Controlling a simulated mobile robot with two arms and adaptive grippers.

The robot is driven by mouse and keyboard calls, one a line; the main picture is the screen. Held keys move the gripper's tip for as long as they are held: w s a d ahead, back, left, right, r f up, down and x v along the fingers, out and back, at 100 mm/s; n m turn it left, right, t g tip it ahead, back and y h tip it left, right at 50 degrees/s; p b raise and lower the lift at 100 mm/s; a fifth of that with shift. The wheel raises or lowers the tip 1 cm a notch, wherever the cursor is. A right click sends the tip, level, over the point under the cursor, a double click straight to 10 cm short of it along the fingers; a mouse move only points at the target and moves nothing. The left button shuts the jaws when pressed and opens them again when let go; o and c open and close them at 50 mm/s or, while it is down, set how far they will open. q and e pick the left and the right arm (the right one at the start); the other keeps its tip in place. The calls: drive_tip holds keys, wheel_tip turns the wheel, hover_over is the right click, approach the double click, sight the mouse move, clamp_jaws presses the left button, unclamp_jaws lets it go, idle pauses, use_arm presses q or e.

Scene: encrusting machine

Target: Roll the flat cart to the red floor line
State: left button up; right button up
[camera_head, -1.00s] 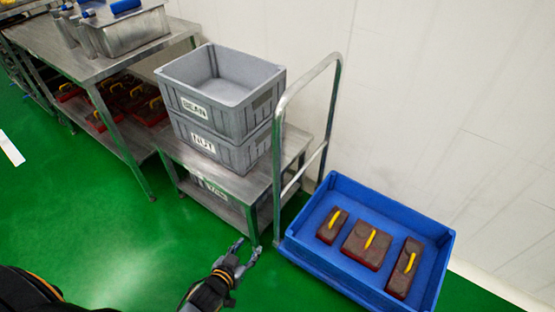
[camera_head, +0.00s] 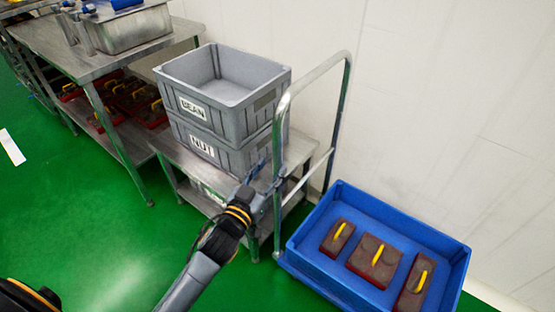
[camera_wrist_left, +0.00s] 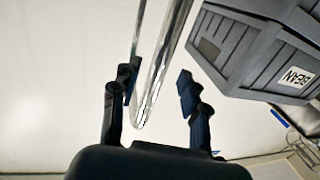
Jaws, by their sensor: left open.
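The flat cart is a blue platform with raised edges (camera_head: 455,262) and a tall metal push handle (camera_head: 342,100) at its left end. It stands by the white wall. My left gripper (camera_head: 268,178) is at the near upright of the handle, about halfway up. In the left wrist view, the handle tube (camera_wrist_left: 166,65) runs between the spread fingers of the open left gripper (camera_wrist_left: 158,82). The fingers are not closed on it. The red floor line is not in view. My right gripper is not in view.
Several brown blocks with yellow handles (camera_head: 373,262) lie on the cart. Grey BEAN and NUT crates (camera_head: 238,120) are stacked on a metal table (camera_head: 305,148) beside the handle. A longer metal table (camera_head: 80,62) stands at upper left.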

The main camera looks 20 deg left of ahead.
sight(275, 163)
use_arm(q)
drive_tip(key=w, duration=0.4)
drive_tip(key=shift+d, duration=0.35)
drive_tip(key=shift+w, duration=0.4)
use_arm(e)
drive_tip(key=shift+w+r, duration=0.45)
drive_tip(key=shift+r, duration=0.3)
use_arm(q)
clamp_jaws()
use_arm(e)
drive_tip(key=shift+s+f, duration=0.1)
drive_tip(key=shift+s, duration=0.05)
